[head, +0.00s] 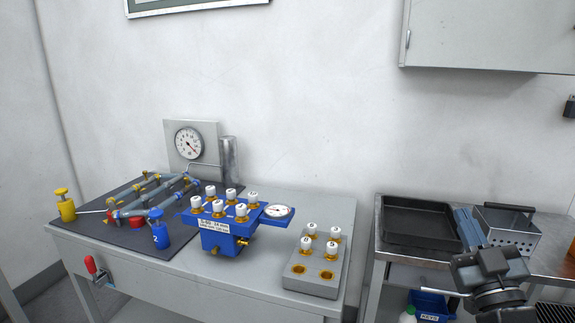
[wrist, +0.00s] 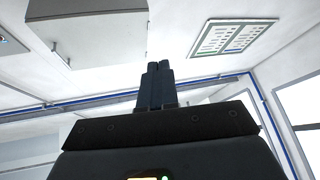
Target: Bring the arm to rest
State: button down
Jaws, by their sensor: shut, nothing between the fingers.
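My gripper shows in the wrist view (wrist: 154,68), pointing up toward the ceiling and upper wall, with its two fingers together and nothing between them. The arm is apart from the blue test block (head: 222,222) and the grey washer holder (head: 318,262) on the workbench.
The workbench (head: 130,258) carries a pressure gauge (head: 188,142), pipes on a dark mat and several white-capped fittings. The side table (head: 385,240) holds a black tray (head: 420,222) and a perforated metal basket (head: 505,232). A wall cabinet (head: 490,35) hangs above.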

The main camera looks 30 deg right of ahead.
jog(key=s+a+f+n+g+y, duration=0.1)
jog(key=s+a+f+n+y, duration=0.1)
jog(key=s+a+f+y, duration=0.45)
jog(key=s+a+f+n+y, duration=0.1)
jog(key=a+f, duration=0.3)
jog(key=a, duration=0.5)
jog(key=s+a+f+g+y, duration=0.3)
jog(key=s+a+g+y, duration=0.1)
jog(key=s+a, duration=0.9)
jog(key=shift+s+a+y, duration=0.4)
jog(key=shift+s+y, duration=0.15)
jog(key=shift+s, duration=0.3)
jog(key=shift+d, duration=0.1)
